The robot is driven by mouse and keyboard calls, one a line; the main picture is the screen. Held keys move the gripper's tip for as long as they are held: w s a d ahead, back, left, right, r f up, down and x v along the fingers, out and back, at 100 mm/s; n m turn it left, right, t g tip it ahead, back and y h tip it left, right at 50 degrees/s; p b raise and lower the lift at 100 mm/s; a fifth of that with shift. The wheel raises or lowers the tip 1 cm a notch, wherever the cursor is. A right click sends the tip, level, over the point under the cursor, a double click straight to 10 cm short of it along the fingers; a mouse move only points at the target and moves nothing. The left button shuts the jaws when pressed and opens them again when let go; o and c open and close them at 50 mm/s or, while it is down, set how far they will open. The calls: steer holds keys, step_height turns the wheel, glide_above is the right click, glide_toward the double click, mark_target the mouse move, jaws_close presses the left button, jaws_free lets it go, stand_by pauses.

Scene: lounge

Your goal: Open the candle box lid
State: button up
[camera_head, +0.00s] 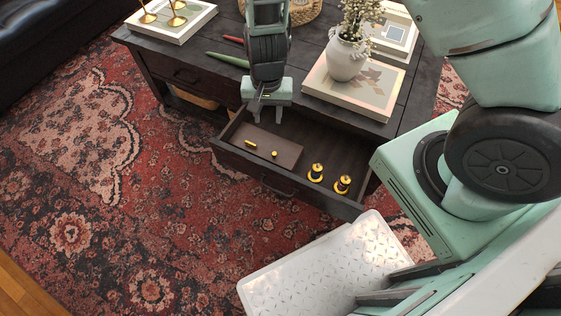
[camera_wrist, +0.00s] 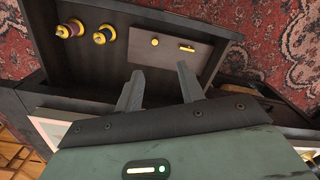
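A flat, dark brown box (camera_head: 260,146) lies in the left part of the open drawer, and it also shows in the wrist view (camera_wrist: 165,52). It appears to be the candle box. Its top looks flat and closed, with a small gold knob (camera_wrist: 155,42) and a short gold bar (camera_wrist: 187,48) on it. My gripper (camera_head: 268,114) is over the back of the drawer, behind the box in the head view. In the wrist view its two fingers (camera_wrist: 160,68) are spread apart with nothing between them. The fingertips look close to the box's near edge; contact cannot be told.
The drawer (camera_head: 320,200) stands pulled out from the dark coffee table (camera_head: 300,108). Two dark-and-yellow spool-like things (camera_head: 328,178) stand in its right part. A white vase (camera_head: 345,60) on books (camera_head: 352,85) stands right of my gripper. A green object (camera_head: 228,60) lies to its left.

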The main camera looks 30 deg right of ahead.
step_height(320, 180, down, 3)
steer(key=d, duration=0.2)
steer(key=b, duration=0.5)
glide_toward(274, 153)
steer(key=shift+m, duration=0.3)
step_height(274, 153, down, 9)
steer(key=shift+a+f, duration=0.1)
